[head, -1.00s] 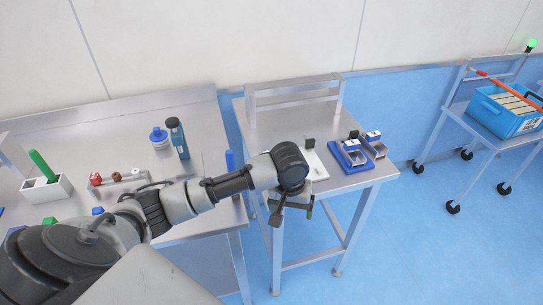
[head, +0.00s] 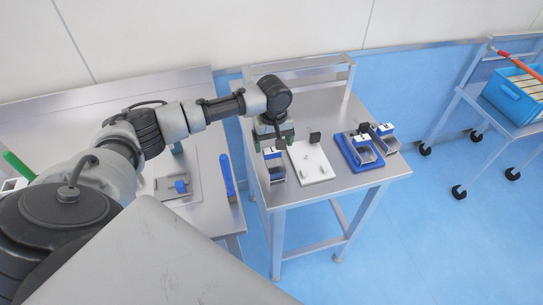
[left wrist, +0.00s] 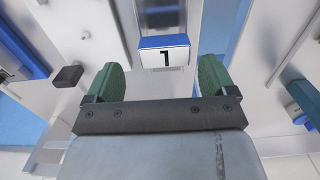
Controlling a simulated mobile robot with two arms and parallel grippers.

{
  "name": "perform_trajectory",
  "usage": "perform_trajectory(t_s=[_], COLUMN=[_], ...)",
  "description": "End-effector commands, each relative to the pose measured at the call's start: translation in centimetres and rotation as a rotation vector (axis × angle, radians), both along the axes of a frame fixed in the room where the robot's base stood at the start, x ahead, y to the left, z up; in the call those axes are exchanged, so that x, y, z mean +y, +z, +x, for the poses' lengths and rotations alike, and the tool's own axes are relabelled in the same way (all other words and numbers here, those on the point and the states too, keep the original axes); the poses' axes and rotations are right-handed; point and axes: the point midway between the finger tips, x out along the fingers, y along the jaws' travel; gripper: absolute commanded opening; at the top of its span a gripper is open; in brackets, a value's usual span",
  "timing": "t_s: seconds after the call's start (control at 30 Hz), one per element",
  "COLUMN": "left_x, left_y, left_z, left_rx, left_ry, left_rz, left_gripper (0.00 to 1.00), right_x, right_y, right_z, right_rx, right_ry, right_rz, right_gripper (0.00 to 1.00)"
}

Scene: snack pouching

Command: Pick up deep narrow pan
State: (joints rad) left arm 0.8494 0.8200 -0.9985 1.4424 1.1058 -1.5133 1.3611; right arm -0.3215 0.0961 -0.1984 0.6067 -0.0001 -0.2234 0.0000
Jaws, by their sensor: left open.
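A small metal pan (head: 277,176) with a blue-topped white tag stands at the left front of the metal table, just below my left gripper (head: 273,142). In the left wrist view the tag (left wrist: 165,54) reads 1 and lies between the two green fingers of the left gripper (left wrist: 160,72). The fingers are open with nothing clamped. Two other tagged metal pans stand at the right: one (head: 364,154) on a blue base, one (head: 388,144) beside it. I cannot tell by shape which pan is deepest and narrowest. My right gripper is not in view.
A white board (head: 312,168) with a black block lies right of the nearest pan. A blue upright piece (head: 227,176) stands at the edge of the left bench. A cart with a blue crate (head: 516,100) stands at the far right. The table's back is clear.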

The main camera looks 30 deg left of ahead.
Motion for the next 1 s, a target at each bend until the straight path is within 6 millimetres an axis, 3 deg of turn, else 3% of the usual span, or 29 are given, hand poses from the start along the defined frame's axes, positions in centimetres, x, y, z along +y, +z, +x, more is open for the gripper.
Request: perform_trajectory(t_s=[0.1,0.23,0.57,0.9,1.0], left_x=[0.1,0.0,0.0,0.0,0.0], left_y=[-1.5,-3.5,-4.5,-4.5,-4.4], left_z=[-0.7,-0.8,-0.8,-0.8,-0.7], left_rx=[0.005,0.003,0.001,0.001,-0.001], left_ry=[0.000,-0.001,-0.002,-0.002,-0.002], left_rz=[0.002,-0.001,0.000,0.000,-0.001], left_gripper=[0.85,0.85,0.85,0.35,0.24], right_x=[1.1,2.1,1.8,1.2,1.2], right_y=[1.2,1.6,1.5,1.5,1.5], right_z=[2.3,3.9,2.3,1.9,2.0], right_rx=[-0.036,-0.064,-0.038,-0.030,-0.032], right_ry=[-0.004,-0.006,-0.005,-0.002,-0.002], right_rz=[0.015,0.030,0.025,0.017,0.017], right_gripper=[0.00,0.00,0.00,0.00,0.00])
